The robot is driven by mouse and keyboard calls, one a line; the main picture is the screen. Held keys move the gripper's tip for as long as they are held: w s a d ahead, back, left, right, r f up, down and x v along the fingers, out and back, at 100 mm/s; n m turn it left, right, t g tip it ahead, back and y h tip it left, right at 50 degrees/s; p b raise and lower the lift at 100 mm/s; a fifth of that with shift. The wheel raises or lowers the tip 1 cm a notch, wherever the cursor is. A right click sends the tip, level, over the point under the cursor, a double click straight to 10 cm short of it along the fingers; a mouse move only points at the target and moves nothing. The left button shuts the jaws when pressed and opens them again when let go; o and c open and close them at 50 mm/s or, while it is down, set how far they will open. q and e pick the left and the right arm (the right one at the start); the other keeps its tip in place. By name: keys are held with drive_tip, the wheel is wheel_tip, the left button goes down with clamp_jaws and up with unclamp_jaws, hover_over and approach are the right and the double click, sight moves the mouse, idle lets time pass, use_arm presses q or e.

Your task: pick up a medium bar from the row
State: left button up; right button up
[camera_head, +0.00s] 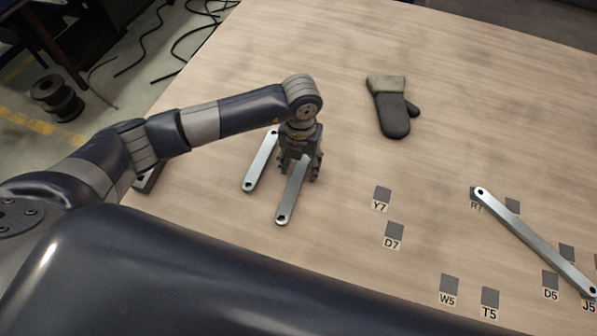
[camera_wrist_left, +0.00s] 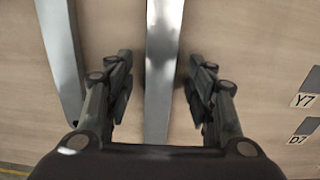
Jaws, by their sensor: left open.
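Two grey metal bars with a hole near the end lie side by side on the table. The nearer bar (camera_head: 291,196) is partly hidden by my left gripper (camera_head: 301,170), which points down over its far part. In the left wrist view this bar (camera_wrist_left: 160,100) runs between the two open fingers of the left gripper (camera_wrist_left: 160,68), with a gap on each side. The other bar (camera_head: 261,161) lies to the left, outside the fingers; it also shows in the left wrist view (camera_wrist_left: 62,55). My right gripper is not in view.
A longer bar (camera_head: 535,243) lies at the right among dark squares with labels such as Y7 (camera_head: 381,198) and D7 (camera_head: 394,236). A dark grey mitt (camera_head: 392,110) lies farther back. A dark piece (camera_head: 148,180) shows partly behind my left arm.

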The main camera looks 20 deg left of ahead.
use_arm(q)
drive_tip(key=shift+f, duration=0.2)
clamp_jaws()
drive_tip(key=shift+r, duration=0.1)
